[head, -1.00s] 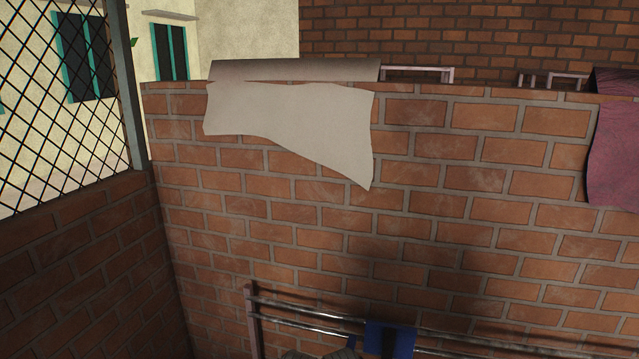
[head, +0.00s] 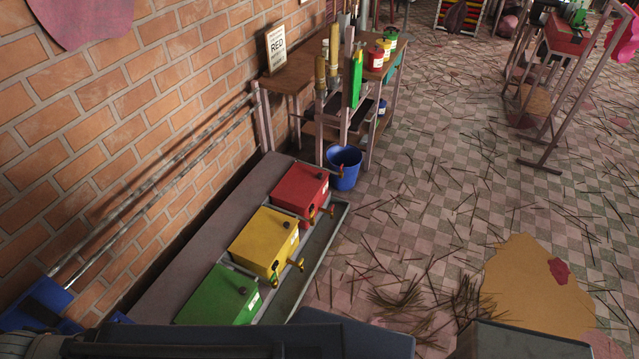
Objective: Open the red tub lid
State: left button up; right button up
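The red tub (head: 300,188) is a box with a dark knob on its flat top and tap-like fittings at its front right. Its lid looks closed. It stands at the far end of a row, beyond a yellow tub (head: 264,242) and a green tub (head: 218,297) of the same shape. Neither of my grippers shows in the head view. Dark shapes fill the bottom edge and hide the near end of the row.
A blue bucket (head: 343,168) stands just beyond the red tub. Behind it is a wooden table (head: 296,72) with a sign (head: 276,50) reading RED and small pots. A brick wall (head: 120,110) runs along the left. The stick-strewn checkered floor (head: 420,215) lies open to the right.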

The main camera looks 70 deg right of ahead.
aim_at(301, 185)
jog(key=l+z, duration=0.1)
jog(key=z, duration=1.55)
jog(key=j+z, duration=0.1)
jog(key=z, duration=0.6)
jog(key=i+l+z, duration=0.4)
jog(key=i+z, duration=0.35)
jog(key=i, duration=0.25)
jog(key=i+z, duration=0.4)
jog(key=i, duration=0.15)
